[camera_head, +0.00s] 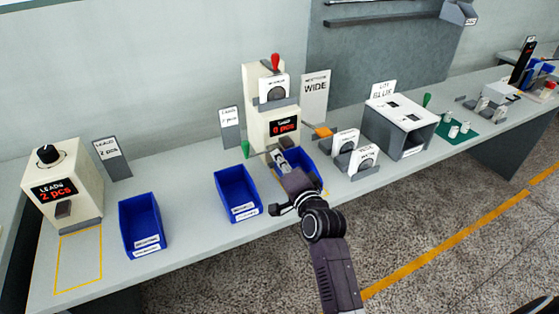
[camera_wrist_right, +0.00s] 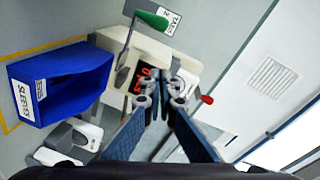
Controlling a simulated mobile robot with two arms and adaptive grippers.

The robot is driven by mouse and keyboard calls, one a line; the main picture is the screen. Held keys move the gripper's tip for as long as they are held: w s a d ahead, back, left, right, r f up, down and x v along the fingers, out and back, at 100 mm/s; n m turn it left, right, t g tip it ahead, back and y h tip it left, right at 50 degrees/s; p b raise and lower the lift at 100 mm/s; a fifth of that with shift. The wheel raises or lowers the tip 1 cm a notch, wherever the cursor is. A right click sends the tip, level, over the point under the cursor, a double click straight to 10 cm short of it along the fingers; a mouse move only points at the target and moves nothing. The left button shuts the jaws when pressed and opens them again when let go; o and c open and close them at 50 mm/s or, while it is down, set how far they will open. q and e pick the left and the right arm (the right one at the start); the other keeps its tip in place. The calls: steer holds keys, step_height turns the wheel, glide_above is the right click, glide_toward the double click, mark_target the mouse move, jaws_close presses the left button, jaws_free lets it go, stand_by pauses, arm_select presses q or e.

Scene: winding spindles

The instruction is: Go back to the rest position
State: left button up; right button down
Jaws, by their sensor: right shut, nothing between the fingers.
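My right gripper (camera_head: 277,155) is shut and empty. It is held up in front of the winding machine (camera_head: 257,105), which has a red knob on top and a red display. In the head view the gripper covers part of the blue bin (camera_head: 316,168) by the machine. In the right wrist view my right gripper (camera_wrist_right: 161,88) points at the machine (camera_wrist_right: 180,55), its fingertips in front of the red display; whether they touch it cannot be told. My left gripper is not in view.
A blue bin (camera_head: 236,206) and another blue bin (camera_head: 140,240) stand along the table front. A leads dispenser (camera_head: 70,180) reading 2 pcs is at far left. A grey box (camera_head: 400,125) and a green mat (camera_head: 455,133) with small cylinders are to the right. The floor in front is free.

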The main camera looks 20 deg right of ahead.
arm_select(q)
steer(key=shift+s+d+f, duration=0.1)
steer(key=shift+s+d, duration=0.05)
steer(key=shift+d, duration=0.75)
arm_select(e)
steer(key=shift+s+a, duration=0.15)
steer(key=shift+s, duration=0.2)
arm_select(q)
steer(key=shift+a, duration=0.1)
